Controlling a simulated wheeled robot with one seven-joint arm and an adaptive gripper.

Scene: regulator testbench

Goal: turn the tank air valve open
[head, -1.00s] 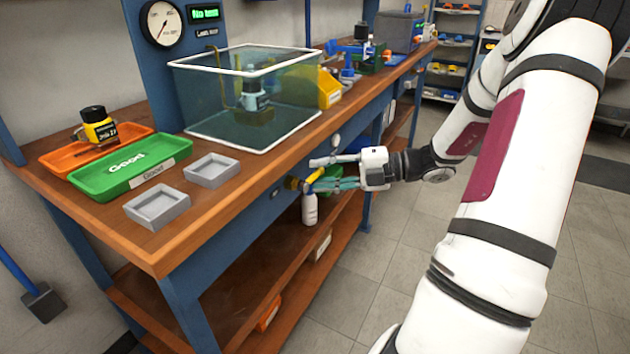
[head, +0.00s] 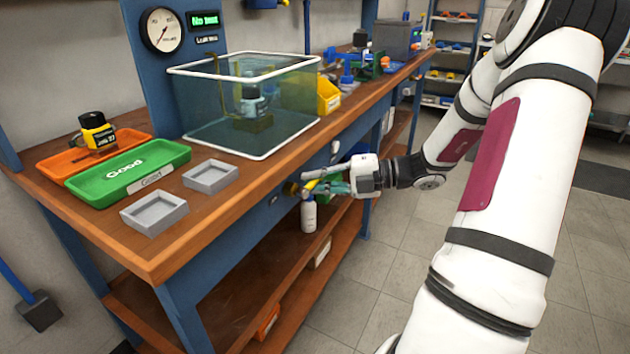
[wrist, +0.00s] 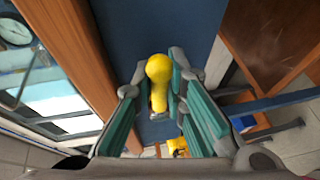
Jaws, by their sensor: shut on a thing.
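The tank air valve has a yellow handle (head: 311,185) on the blue front of the workbench, below the tabletop edge. In the wrist view the yellow handle (wrist: 158,72) stands between the two teal-padded fingers, its rounded end against the blue panel. My gripper (head: 313,184) is shut on the handle; in the wrist view my gripper (wrist: 158,88) has a finger on each side of it. The fingers partly hide the handle in the head view, and the valve body is mostly hidden.
A glass water tank (head: 190,138) with a regulator inside stands on the bench above. A dial gauge (head: 161,30) is on the blue post. A green tray (head: 85,187) and an orange tray (head: 52,165) sit at left. A white bottle (head: 309,216) stands on the lower shelf beneath my gripper.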

